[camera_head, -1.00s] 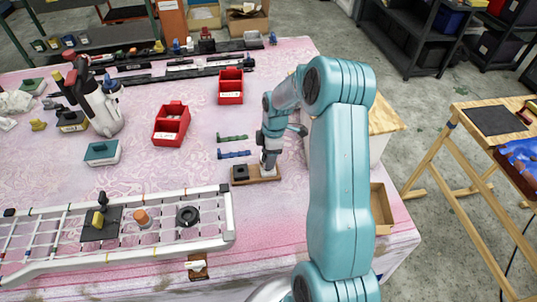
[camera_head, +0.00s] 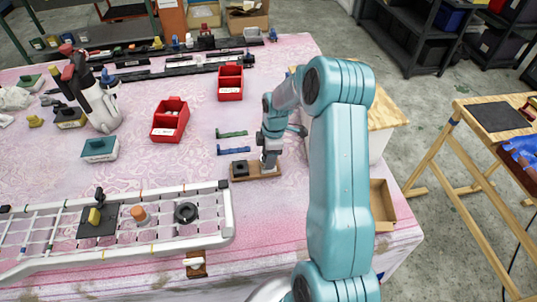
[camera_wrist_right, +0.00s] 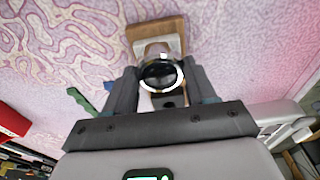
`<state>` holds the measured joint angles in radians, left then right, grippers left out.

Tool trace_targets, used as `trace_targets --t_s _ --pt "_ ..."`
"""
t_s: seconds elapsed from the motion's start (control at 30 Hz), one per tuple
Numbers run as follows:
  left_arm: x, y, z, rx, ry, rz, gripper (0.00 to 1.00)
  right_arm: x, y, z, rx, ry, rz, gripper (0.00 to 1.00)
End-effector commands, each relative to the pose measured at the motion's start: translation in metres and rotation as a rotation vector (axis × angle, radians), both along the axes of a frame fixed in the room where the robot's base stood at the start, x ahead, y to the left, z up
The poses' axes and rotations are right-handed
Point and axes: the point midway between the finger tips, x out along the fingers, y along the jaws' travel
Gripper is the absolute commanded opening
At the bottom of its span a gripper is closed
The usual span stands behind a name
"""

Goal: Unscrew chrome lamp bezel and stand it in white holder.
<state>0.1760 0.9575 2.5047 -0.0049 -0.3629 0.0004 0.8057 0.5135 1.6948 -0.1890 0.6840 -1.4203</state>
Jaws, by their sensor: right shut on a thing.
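My right gripper (camera_head: 268,163) is low over the wooden base (camera_head: 262,174) near the middle of the table. In the right wrist view, its fingers (camera_wrist_right: 158,82) are closed around the sides of the chrome bezel (camera_wrist_right: 176,84), a shiny ring with a dark centre. A whitish piece, probably the white holder (camera_wrist_right: 156,49), shows just past the ring on the wooden base (camera_wrist_right: 172,27). I cannot tell whether the bezel touches it. A dark block (camera_head: 240,167) sits at the left end of the base. My left gripper is not in view.

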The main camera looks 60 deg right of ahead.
Motion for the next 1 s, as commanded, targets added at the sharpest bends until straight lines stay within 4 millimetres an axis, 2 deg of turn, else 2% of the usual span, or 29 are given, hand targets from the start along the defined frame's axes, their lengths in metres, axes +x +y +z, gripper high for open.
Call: trace_targets --t_s 0.03,0.07,0.13,0.43,0.57,0.67,1.0 --pt "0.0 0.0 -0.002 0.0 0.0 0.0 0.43 0.0 0.0 -0.002 0.0 0.0 0.0 0.17" --pt "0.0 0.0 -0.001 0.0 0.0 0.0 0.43 0.0 0.0 -0.001 0.0 0.0 0.0 0.62" --pt "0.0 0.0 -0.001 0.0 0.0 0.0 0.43 0.0 0.0 -0.001 0.0 0.0 0.0 0.85" --pt "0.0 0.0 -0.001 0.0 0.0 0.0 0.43 0.0 0.0 0.0 0.0 0.0 0.0 0.85" --pt "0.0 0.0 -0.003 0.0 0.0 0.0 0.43 -0.001 -0.002 0.011 -0.002 -0.002 0.0 0.85" --pt "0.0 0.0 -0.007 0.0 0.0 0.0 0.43 -0.002 -0.003 0.031 -0.004 -0.005 -0.002 0.85" --pt "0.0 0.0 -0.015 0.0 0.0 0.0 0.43 -0.01 -0.01 0.119 -0.004 -0.003 -0.001 0.85"
